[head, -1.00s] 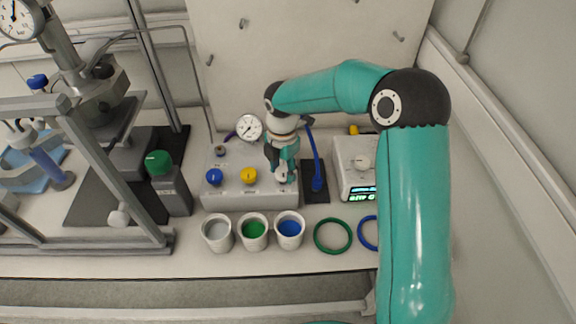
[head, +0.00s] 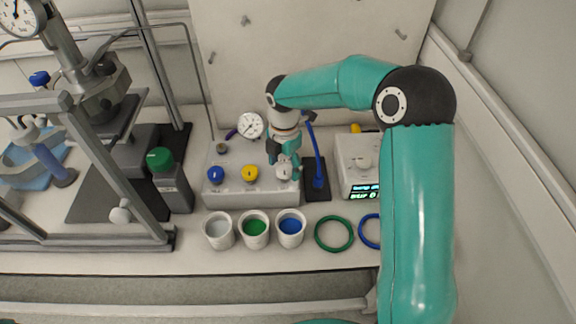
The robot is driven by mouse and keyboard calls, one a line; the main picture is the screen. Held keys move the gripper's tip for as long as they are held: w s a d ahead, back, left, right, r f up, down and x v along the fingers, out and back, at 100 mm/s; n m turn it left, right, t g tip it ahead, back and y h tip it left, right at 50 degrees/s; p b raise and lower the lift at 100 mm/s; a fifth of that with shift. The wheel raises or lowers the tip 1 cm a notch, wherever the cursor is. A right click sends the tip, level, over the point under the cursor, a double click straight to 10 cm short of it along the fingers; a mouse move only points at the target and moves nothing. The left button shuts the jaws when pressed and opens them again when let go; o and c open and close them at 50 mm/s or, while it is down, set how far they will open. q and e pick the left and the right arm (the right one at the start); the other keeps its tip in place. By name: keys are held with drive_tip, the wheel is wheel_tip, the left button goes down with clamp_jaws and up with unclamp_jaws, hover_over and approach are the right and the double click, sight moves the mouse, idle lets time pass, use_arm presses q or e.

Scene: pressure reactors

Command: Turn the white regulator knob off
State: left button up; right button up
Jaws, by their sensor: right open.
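The white regulator knob (head: 284,173) is on the front right of the grey regulator box (head: 232,199), to the right of a yellow knob (head: 250,173) and a blue knob (head: 216,175). My right gripper (head: 285,163) is open and directly over the white knob, pointing down. Its fingers partly hide the knob, and I cannot tell whether they touch it. My left gripper is not in the head view.
A round gauge (head: 250,125) stands behind the box. A blue stirrer-like tube (head: 317,165) and a white device with a lit display (head: 358,168) are to the right. Cups of grey, green and blue (head: 291,229) and two rings (head: 333,234) lie in front.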

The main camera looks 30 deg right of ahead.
sight(284, 169)
wheel_tip(284, 169, up, 11)
idle(0.4)
idle(0.4)
